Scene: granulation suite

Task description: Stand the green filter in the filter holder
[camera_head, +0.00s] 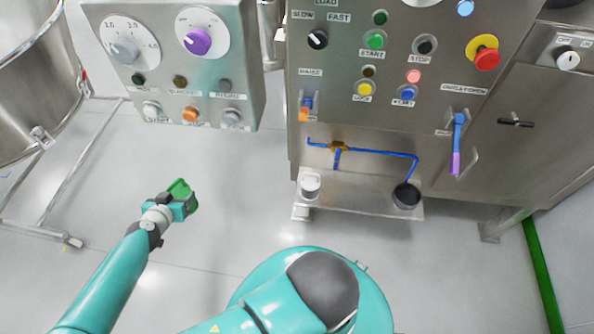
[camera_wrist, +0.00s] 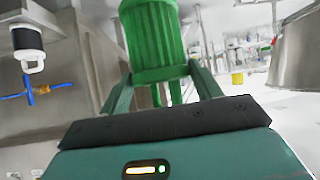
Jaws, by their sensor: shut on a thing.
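The green filter (camera_wrist: 152,40) is a ribbed green cylinder. In the wrist view it is between the two fingers of my gripper (camera_wrist: 160,88), which is shut on it. In the head view the filter (camera_head: 180,188) shows as a small green piece at the end of my gripper (camera_head: 184,203), over open floor left of the steel shelf. A dark round cup (camera_head: 406,195) stands at the right end of that shelf and a white cylinder (camera_head: 310,184) at its left end. I cannot tell for certain which is the filter holder. The filter is apart from both.
The steel shelf (camera_head: 355,202) sits below a control panel (camera_head: 380,70) with knobs and buttons. A blue pipe (camera_head: 375,153) with a brass valve runs above the shelf. A smaller dial box (camera_head: 175,60) overhangs at upper left. A steel vessel (camera_head: 35,80) on a wheeled frame stands left.

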